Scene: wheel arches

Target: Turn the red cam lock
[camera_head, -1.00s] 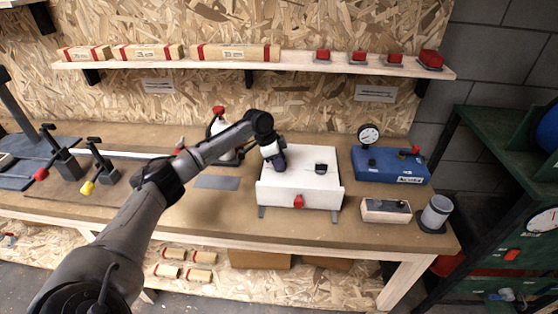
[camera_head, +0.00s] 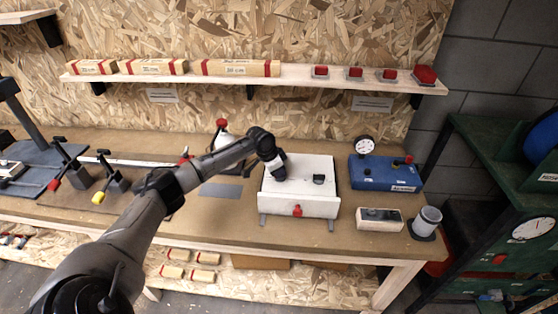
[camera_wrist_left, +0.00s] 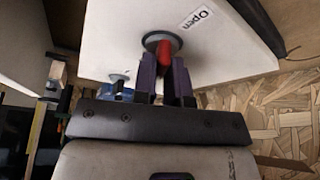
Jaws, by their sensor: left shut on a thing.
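The red cam lock (camera_wrist_left: 165,52) shows in the left wrist view as a red lever on a round grey base, set in a white panel beside a label reading "Open". My left gripper (camera_wrist_left: 166,70) has its dark fingers on either side of the lever and is shut on it. In the head view the left gripper (camera_head: 278,174) reaches down onto the rear left of the white box (camera_head: 299,205) and hides the lock there. My right gripper is not in view.
A black knob (camera_head: 318,179) stands on the box top, and a red knob (camera_head: 297,211) is on its front. A blue gauge box (camera_head: 385,176) and a grey cup (camera_head: 427,220) stand to the right. Lever clamps (camera_head: 108,185) are at the left. A shelf (camera_head: 270,77) runs above.

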